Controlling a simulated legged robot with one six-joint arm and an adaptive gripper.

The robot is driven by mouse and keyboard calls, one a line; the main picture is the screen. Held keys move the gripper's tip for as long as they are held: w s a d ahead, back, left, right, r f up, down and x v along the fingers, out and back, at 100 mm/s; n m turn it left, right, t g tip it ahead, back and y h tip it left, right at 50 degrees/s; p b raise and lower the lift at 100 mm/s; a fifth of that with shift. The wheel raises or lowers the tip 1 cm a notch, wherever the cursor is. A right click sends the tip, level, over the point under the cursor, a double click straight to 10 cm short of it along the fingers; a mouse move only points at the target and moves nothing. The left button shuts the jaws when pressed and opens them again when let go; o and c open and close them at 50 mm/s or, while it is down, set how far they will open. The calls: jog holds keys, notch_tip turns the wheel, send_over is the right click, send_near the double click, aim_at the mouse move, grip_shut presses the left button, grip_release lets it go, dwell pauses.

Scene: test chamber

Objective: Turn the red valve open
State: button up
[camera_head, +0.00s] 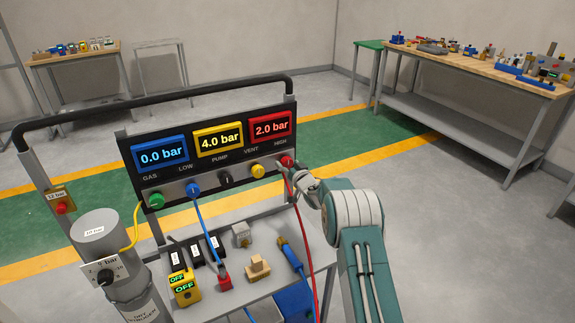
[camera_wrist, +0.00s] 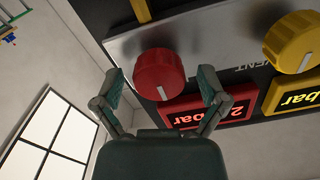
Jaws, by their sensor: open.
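The red valve (camera_head: 287,161) is a round knob at the right end of the panel's knob row, under the label HIGH. In the wrist view the red valve (camera_wrist: 158,72) is large, and its white mark points down in the picture, toward the red display. My gripper (camera_wrist: 161,76) is open, one finger on each side of the knob, with visible gaps. I cannot tell how far the fingertips reach past its face. In the head view my gripper (camera_head: 290,173) is at the panel's right end, small and partly hidden by its own links.
The red display (camera_head: 272,128) reads 2.0 bar. A yellow knob (camera_head: 257,171) sits close left of the valve. A red hose (camera_head: 299,235) hangs below, near my arm. A black handrail (camera_head: 180,97) runs above the panel. The cart shelf (camera_head: 225,295) holds several items.

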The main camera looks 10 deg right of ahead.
jog(key=c, duration=1.1)
jog(key=shift+c, duration=0.2)
jog(key=shift+n, duration=0.3)
jog(key=n, duration=0.3)
jog(key=shift+n, duration=0.3)
jog(key=n, duration=0.4)
jog(key=shift+n, duration=0.3)
jog(key=n, duration=0.4)
jog(key=shift+a+f+n, duration=0.1)
jog(key=shift+n, duration=2.4)
jog(key=shift+s, duration=0.1)
